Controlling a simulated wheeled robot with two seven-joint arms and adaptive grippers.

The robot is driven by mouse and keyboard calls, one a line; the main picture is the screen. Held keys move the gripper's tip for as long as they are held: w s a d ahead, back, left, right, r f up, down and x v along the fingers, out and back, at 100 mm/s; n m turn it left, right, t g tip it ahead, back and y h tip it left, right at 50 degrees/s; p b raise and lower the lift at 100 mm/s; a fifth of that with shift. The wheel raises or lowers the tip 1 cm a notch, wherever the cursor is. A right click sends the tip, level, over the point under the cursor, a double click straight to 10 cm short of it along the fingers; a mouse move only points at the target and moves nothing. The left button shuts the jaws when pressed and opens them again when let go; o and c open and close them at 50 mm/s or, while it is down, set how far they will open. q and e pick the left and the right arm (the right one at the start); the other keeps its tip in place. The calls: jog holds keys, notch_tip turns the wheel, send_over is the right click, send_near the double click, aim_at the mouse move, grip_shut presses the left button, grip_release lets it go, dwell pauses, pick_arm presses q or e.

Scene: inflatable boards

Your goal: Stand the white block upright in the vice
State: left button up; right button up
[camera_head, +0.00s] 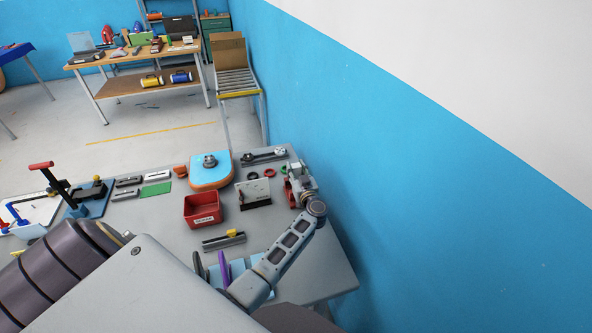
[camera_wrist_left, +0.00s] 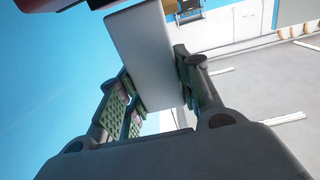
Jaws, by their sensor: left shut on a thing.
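My left gripper (camera_head: 300,182) is at the right end of the bench, by the wall. It is small and partly hidden in the head view. In the left wrist view my left gripper (camera_wrist_left: 155,95) is shut on the white block (camera_wrist_left: 150,50), with a finger pad on each side. The block stands out lengthwise beyond the fingers. A red thing, probably the vice (camera_head: 289,194), is just left of the gripper in the head view. I cannot tell whether the block touches it. My right gripper is not in view.
A red bin (camera_head: 202,209), a blue and orange board (camera_head: 210,172), a white panel on a dark stand (camera_head: 253,193) and red and green rings (camera_head: 269,172) lie left of the gripper. The blue wall (camera_head: 420,200) is close on the right. The bench's front right corner is bare.

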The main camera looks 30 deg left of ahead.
pick_arm(q)
jog(key=shift+f+b, duration=1.3)
jog(key=shift+f, duration=1.45)
dwell(0.9)
jog(key=shift+r+p, duration=0.4)
jog(key=shift+p, duration=0.1)
jog(key=shift+r+p, duration=0.3)
jog(key=shift+r, duration=0.05)
jog(key=shift+r+p, duration=0.75)
jog(key=shift+p, duration=0.05)
jog(key=shift+r, duration=1.35)
dwell(1.4)
